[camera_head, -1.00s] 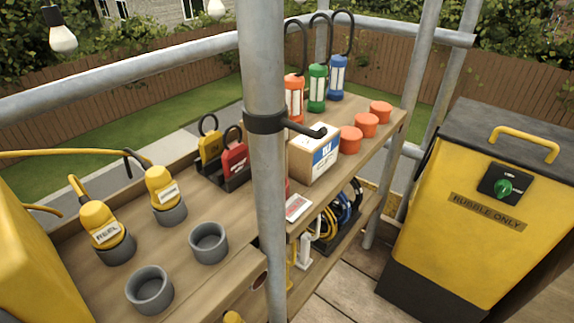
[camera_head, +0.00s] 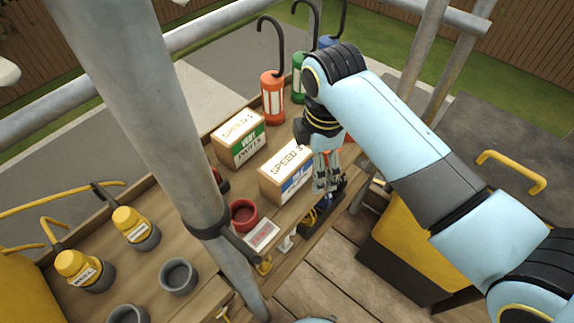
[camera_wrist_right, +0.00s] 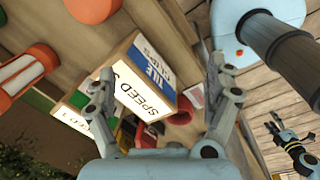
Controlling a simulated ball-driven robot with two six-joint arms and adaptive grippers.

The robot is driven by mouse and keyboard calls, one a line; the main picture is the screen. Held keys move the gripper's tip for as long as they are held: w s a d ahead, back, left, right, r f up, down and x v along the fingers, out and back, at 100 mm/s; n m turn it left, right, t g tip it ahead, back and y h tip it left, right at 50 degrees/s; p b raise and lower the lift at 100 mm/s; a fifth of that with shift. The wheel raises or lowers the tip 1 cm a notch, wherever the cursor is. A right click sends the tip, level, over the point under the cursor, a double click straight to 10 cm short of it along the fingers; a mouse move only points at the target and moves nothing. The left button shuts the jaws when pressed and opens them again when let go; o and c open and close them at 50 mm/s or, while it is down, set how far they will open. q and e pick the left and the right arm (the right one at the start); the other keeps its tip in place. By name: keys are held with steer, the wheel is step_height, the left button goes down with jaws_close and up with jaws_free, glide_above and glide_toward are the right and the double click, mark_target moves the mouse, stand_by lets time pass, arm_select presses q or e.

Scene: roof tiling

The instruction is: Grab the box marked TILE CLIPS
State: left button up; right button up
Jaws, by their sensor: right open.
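The TILE CLIPS box (camera_head: 287,174) is a small carton with a white top marked SPEED and a blue label; it stands on the upper wooden shelf. In the right wrist view the box (camera_wrist_right: 150,85) lies between my finger lines, with TILE CLIPS readable on its blue label. My right gripper (camera_head: 327,172) is open at the box's right end in the head view, its fingers pointing down; contact cannot be told.
A similar box with a green label (camera_head: 239,137) stands just behind to the left. A red cup (camera_head: 243,214) and a white card (camera_head: 262,236) are in front. Hooked lamps (camera_head: 272,97) stand at the back. A steel pole (camera_head: 150,110) crosses the view on the left.

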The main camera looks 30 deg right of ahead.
mark_target(286, 156)
steer(key=w+a+n, duration=0.1)
steer(key=w+n, duration=0.1)
steer(key=w+a+r+n, duration=0.1)
steer(key=n, duration=0.1)
steer(key=w+a+r+n, duration=0.1)
steer(key=w+n, duration=0.1)
steer(key=shift+w+r+g+p, duration=0.15)
steer(key=shift+w+g+p, duration=0.2)
steer(key=shift+g+p, duration=0.05)
steer(key=shift+w+a+n, duration=0.1)
steer(key=shift+w+n, duration=0.05)
steer(key=shift+n, duration=0.25)
step_height(286, 156, down, 5)
steer(key=f, duration=0.3)
steer(key=s+f, duration=0.1)
steer(key=f, duration=0.1)
steer(key=shift+a, duration=0.25)
steer(key=shift+f, duration=0.3)
steer(key=c, duration=1.7)
